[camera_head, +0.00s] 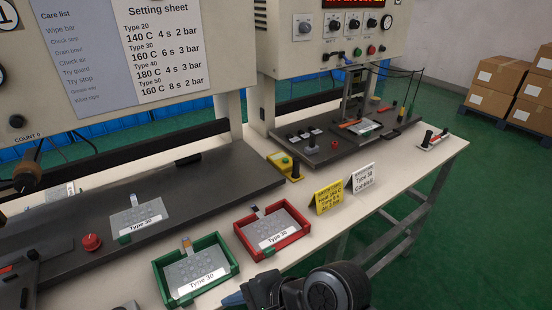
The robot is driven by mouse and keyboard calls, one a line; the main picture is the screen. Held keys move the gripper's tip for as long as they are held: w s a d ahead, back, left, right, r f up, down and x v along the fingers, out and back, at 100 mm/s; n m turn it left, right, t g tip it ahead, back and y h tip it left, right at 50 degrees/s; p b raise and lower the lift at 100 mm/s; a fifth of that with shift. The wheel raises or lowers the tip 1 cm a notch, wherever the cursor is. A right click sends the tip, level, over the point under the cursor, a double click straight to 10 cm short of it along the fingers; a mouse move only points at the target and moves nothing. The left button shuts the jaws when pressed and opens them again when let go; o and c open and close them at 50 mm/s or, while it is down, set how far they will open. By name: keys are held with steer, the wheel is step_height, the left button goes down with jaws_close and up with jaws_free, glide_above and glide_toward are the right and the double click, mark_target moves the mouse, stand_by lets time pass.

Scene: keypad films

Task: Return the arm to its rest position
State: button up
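My gripper (243,296) and the dark end of my arm (330,288) show at the bottom edge, right of centre. The gripper points left, with a blue-grey tip near the front right corner of the green tray (234,268). The bottom edge cuts off part of the gripper, so I cannot tell whether it is open or shut. No film shows in it. A film labelled Type 30 (195,271) lies in the green tray. Another Type 30 film (272,229) lies in the red tray (301,234). A third film (135,218) lies on the left machine's dark bed (210,180).
A yellow sign (328,196) and a white Type 30 sign (363,178) stand on the white bench (400,170). A second machine (330,40) with a dark bed stands behind. Cardboard boxes (497,78) are stacked at the right. Green floor (460,230) is clear on the right.

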steer(key=s+d+f+n+t+h, duration=0.15)
steer(key=s+d+t+h, duration=0.35)
steer(key=s+d+t, duration=0.7)
steer(key=s+d+r+n+h, duration=0.2)
steer(key=s+d+r+n, duration=0.2)
steer(key=s+d, duration=0.4)
steer(key=s+d+r+n+h, duration=0.2)
steer(key=s+d+r+n, duration=0.2)
steer(key=s+d+r, duration=0.3)
steer(key=shift+s+d+t+b, duration=0.35)
steer(key=shift+s+d+t, duration=0.1)
steer(key=shift+s, duration=0.25)
